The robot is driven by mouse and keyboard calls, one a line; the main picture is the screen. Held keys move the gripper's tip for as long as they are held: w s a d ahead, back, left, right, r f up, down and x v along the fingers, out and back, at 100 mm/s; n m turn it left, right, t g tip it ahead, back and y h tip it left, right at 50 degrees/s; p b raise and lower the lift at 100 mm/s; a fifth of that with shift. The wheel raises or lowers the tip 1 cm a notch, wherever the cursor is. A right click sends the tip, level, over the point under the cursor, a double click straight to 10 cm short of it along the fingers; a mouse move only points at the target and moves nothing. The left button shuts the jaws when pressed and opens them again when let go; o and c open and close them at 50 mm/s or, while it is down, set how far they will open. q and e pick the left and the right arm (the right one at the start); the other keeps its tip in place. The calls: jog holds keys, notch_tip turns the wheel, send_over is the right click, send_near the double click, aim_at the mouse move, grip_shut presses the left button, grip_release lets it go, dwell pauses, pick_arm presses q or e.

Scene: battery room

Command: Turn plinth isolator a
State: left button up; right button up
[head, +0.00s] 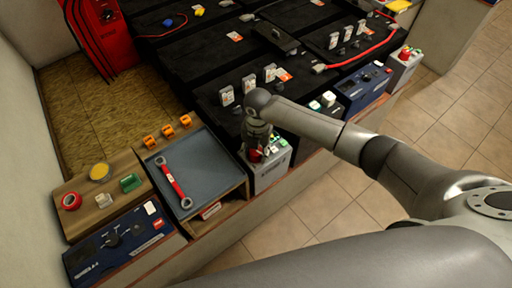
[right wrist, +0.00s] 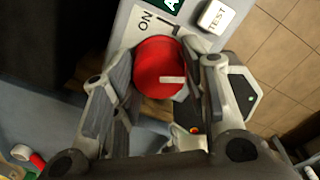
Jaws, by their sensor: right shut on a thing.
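Plinth isolator A is a grey box (head: 270,178) at the front edge of the black plinth, with a red round knob (head: 256,155) on top. In the right wrist view the red knob (right wrist: 158,66) has a white pointer mark near its lower right side. An "ON" label (right wrist: 146,21) is printed beside the knob, and part of a green "A" plate (right wrist: 172,4) shows. My right gripper (head: 257,148) reaches down over the box. Its fingers sit on both sides of the knob, shut on it. My left gripper is out of view.
A white TEST button (right wrist: 213,16) is close to the fingers. A tray (head: 212,163) with a red-handled wrench (head: 172,183) lies left of the box. Blue control boxes (head: 120,240) stand along the front. Another grey box with a red knob (head: 405,54) is at the right.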

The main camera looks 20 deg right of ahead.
jog(key=m+p, duration=0.1)
jog(key=m, duration=0.4)
jog(key=shift+w+r+p, duration=0.15)
jog(key=shift+p, duration=0.2)
dwell(0.4)
jog(key=o, duration=0.7)
jog(key=shift+o, duration=0.2)
notch_tip(320, 180, up, 12)
jog(key=shift+s, duration=0.25)
jog(key=shift+d, duration=0.1)
